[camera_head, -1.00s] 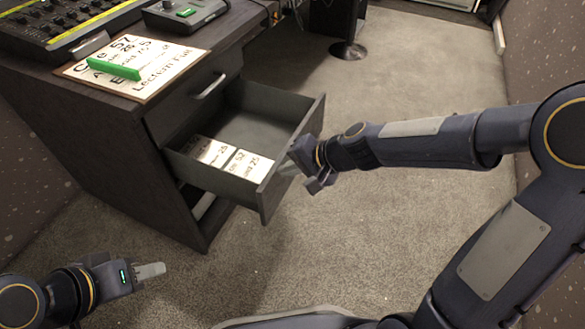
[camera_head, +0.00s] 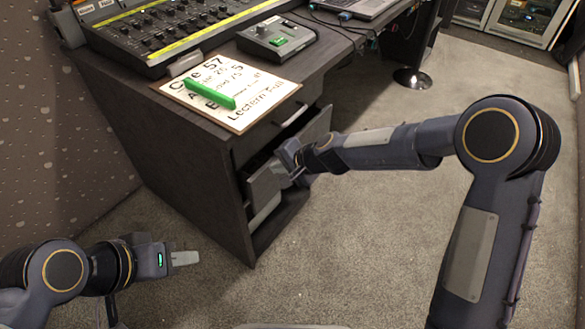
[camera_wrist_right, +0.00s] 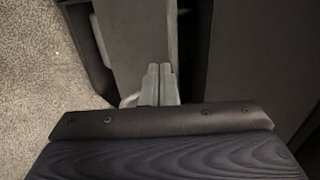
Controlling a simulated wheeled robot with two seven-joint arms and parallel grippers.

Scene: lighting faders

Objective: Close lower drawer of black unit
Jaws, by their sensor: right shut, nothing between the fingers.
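The black unit (camera_head: 190,175) is a dark desk pedestal in the head view. Its lower drawer (camera_head: 265,187) is pushed most of the way in, with its front panel still standing a little out from the unit. My right gripper (camera_head: 296,172) is shut and empty, up against that front and hiding its middle. In the right wrist view the shut fingers (camera_wrist_right: 160,84) lie over the grey drawer front (camera_wrist_right: 138,40), beside a dark gap. The drawer's inside is hidden. My left gripper (camera_head: 186,258) hangs over the carpet, away from the unit; its finger gap is not visible.
On the desk top are a lighting console (camera_head: 165,32), a small control box (camera_head: 277,40) and a cue sheet (camera_head: 250,108) with a green bar (camera_head: 209,94) on it. A round metal foot (camera_head: 412,78) stands behind. The carpet in front is clear.

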